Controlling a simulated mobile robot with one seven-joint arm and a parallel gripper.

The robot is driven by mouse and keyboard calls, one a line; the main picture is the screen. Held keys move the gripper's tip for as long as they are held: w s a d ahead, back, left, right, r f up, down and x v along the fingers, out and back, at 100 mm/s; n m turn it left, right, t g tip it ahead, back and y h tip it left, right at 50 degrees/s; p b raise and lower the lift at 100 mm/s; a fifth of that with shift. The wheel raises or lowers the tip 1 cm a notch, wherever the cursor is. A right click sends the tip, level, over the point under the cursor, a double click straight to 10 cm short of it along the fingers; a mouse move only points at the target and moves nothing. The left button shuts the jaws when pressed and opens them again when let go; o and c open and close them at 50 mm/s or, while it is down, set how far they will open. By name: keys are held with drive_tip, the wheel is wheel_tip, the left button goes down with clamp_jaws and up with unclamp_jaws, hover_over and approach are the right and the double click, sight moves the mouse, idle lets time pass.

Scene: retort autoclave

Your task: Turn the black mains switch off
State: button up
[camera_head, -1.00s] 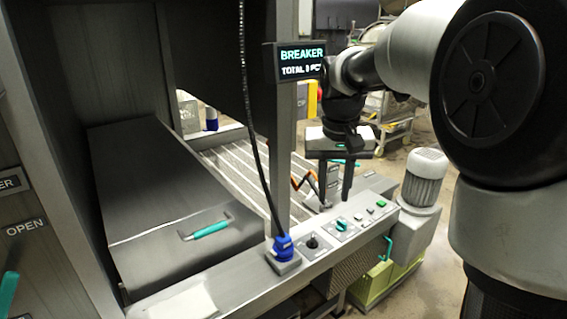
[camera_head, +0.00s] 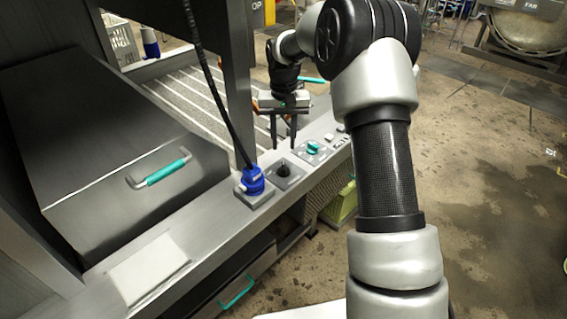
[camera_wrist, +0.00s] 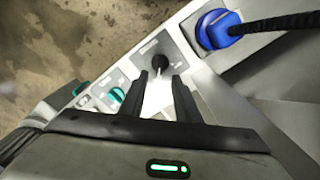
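The open fingers also show in the wrist view (camera_wrist: 159,92). I see no contact with the switch, and its exact pointer angle is too small to tell.
A blue plug (camera_head: 251,181) with a thick black cable (camera_head: 212,82) stands left of the switch. A teal knob (camera_head: 313,148) sits to its right. A grey upright post (camera_head: 238,85) rises behind the ledge. A lidded metal box (camera_head: 110,165) with a teal handle is at left.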

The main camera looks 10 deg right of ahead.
sight(284, 166)
wheel_tip(284, 166, down, 9)
drive_tip(key=shift+r+b, duration=0.1)
drive_tip(key=shift+b, duration=0.2)
clamp_jaws()
